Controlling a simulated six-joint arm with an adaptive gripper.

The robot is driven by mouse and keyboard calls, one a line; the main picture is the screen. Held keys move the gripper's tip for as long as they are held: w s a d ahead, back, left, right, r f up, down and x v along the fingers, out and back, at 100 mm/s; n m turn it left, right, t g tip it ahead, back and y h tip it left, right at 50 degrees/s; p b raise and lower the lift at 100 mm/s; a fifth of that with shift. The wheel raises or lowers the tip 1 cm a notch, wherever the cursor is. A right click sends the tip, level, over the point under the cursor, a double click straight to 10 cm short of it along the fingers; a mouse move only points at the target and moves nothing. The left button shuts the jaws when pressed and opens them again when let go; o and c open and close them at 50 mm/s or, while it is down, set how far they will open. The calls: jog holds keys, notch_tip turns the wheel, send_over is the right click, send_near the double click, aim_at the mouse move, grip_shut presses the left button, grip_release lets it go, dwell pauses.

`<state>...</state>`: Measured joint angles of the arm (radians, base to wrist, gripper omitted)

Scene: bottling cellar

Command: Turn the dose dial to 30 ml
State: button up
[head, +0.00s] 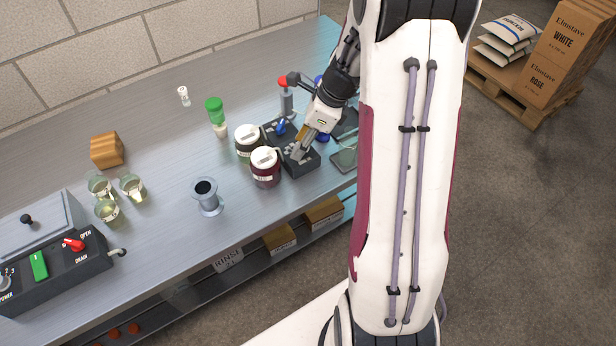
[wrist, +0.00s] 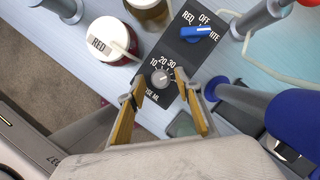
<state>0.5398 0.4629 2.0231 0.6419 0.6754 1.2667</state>
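The dose dial (wrist: 160,78) is a small grey knob on a black panel (wrist: 176,52), with 10, 20 and 30 printed around it. Its pointer mark is too small to read surely. My gripper (wrist: 160,83) is open, its two tan-padded fingers apart on either side of the dial; I cannot tell whether they touch it. In the head view my gripper (head: 300,151) reaches down over the near end of the black panel (head: 303,167) and hides the dial. A blue selector knob (wrist: 198,34) sits farther along the panel, among the labels RED, OFF and a partly hidden WHITE.
White-lidded jars (head: 265,168) stand close left of the panel; one lid (wrist: 109,39) reads RED. A red-topped grey post (head: 286,98) rises behind the panel. A blue-and-grey cylindrical thing (wrist: 270,108) lies right of my fingers. A steel cup (head: 207,197) stands farther left.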

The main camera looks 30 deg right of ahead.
jog(key=shift+r+m+h, duration=0.1)
jog(key=shift+m+h, duration=0.2)
jog(key=shift+m, duration=0.7)
jog(key=v, duration=0.8)
jog(key=s+a+r+n+h, duration=0.1)
jog(key=s+a+r+n, duration=0.2)
jog(key=s+n, duration=0.3)
jog(key=s+a+r+n+h, duration=0.1)
jog(key=s+a+r+n, duration=0.2)
jog(key=s+a+n, duration=0.3)
jog(key=s+a+r+n+h, duration=0.1)
jog(key=s+a+r+n, duration=0.3)
jog(key=n, duration=1)
jog(key=shift+s+a, duration=0.3)
jog(key=shift+s, duration=1.05)
